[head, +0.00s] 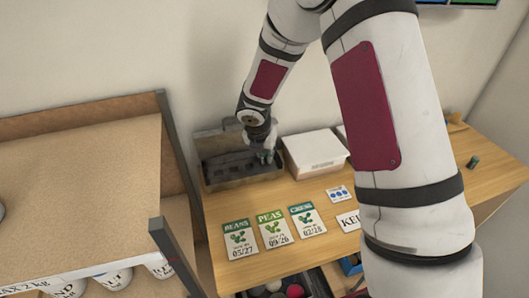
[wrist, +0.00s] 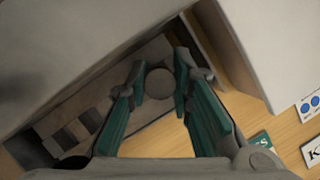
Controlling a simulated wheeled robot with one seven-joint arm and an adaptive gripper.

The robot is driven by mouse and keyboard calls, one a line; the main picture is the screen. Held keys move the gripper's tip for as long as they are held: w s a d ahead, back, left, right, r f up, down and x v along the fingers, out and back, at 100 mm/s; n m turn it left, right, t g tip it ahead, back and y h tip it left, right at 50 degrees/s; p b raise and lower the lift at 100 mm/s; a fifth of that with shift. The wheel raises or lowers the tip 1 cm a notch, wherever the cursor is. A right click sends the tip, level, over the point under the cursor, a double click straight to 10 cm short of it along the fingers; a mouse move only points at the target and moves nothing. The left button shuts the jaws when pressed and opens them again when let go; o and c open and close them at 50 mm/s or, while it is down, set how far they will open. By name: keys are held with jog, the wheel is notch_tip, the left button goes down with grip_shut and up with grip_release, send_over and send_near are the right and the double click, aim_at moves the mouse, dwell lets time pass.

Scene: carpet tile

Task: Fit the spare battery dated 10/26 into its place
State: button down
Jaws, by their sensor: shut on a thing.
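My gripper (head: 263,156) is at the right end of an open grey case (head: 215,184) on the wooden table. In the wrist view the teal-padded fingers of my gripper (wrist: 159,90) are shut on a round grey thing (wrist: 160,80), seen end-on, which looks like a battery. No date on it can be read. The case (wrist: 42,128) lies below with its lid up at the back and a row of dark and pale slots. I cannot tell whether the held thing is above a slot or partly in one.
A white box (head: 315,152) stands close to the right of the case. Several seed packets (head: 272,229) lie in front. A blue-dotted card (head: 340,193) and a KEEP-like card (head: 348,220) lie to the right. A small dark green cylinder (head: 473,161) stands far right. A shelf (head: 80,190) is at left.

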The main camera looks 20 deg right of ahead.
jog(key=shift+f+b, duration=0.35)
jog(key=shift+f, duration=0.35)
